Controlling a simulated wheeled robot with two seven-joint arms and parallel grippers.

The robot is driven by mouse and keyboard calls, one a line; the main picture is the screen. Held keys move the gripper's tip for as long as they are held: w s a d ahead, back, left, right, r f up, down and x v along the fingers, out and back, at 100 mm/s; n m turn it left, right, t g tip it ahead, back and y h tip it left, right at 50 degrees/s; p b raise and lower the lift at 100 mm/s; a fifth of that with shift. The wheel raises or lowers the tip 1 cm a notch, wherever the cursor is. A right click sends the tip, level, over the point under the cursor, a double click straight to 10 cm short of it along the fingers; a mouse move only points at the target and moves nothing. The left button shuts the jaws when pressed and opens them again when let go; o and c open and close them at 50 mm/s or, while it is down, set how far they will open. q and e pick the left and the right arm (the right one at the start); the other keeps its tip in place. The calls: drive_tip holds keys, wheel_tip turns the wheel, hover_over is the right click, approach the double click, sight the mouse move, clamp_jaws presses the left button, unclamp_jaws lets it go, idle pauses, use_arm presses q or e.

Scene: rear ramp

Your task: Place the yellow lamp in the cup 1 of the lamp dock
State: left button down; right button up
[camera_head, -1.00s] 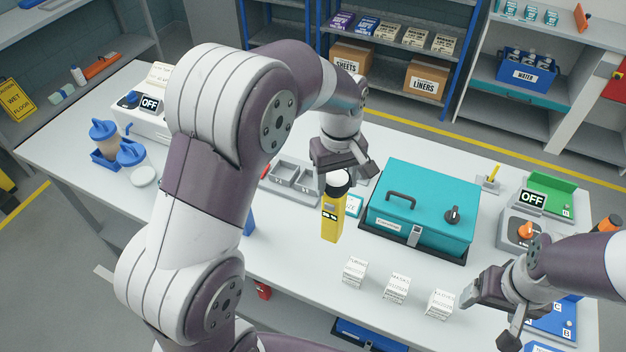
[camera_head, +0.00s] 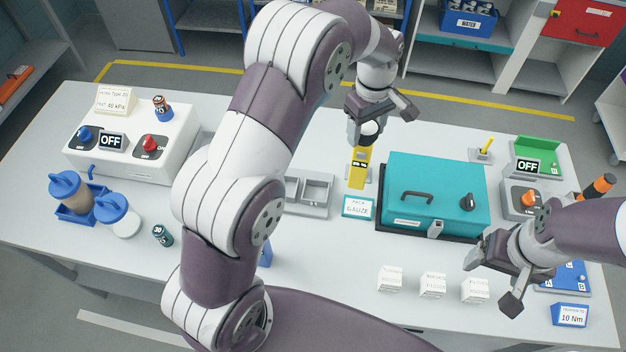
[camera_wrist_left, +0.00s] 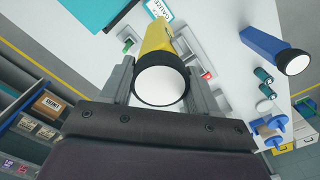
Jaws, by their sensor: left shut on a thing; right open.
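The yellow lamp (camera_head: 358,170) hangs below my left gripper (camera_head: 368,125), roughly upright with its black head and white lens at the top. In the left wrist view, the lamp (camera_wrist_left: 158,40) sits between the two fingers of my left gripper (camera_wrist_left: 160,85), which is shut on it. A grey tray with square recesses (camera_head: 309,207), which looks like the lamp dock, lies left of the lamp and partly behind my left arm. Cup numbers are not readable, and I cannot tell whether the lamp's lower end touches anything. My right gripper (camera_head: 492,270) is open and empty at the right.
A teal case (camera_head: 435,190) stands right of the lamp, with a gauze packet (camera_head: 358,208) in front. Several white boxes (camera_head: 433,285) line the front. A blue lamp (camera_wrist_left: 268,45) stands apart. A white machine (camera_head: 135,140) and blue-lidded bottles (camera_head: 75,195) are left.

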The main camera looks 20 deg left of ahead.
use_arm(q)
drive_tip(key=shift+w+d+r, duration=0.15)
drive_tip(key=shift+w+r, duration=0.05)
drive_tip(key=shift+w, duration=0.1)
drive_tip(key=shift+d+r, duration=0.1)
drive_tip(key=shift+d, duration=0.15)
drive_tip(key=shift+s+n, duration=0.1)
drive_tip(key=shift+n, duration=0.2)
use_arm(e)
wheel_tip(320, 180, down, 4)
drive_tip(key=f+b, duration=0.1)
drive_tip(key=b, duration=0.3)
use_arm(q)
drive_tip(key=s+a+f+p, duration=0.2)
drive_tip(key=a+f+p, duration=0.2)
drive_tip(key=a+f, duration=0.7)
drive_tip(key=shift+f, duration=0.2)
drive_tip(key=shift+c, duration=1.3)
unclamp_jaws()
drive_tip(key=shift+a, duration=0.1)
use_arm(e)
drive_tip(key=r, duration=0.4)
drive_tip(key=shift+s+d+r, duration=0.2)
drive_tip(key=shift+d+r, duration=0.15)
drive_tip(key=shift+r, duration=0.05)
use_arm(q)
drive_tip(key=shift+r, duration=0.1)
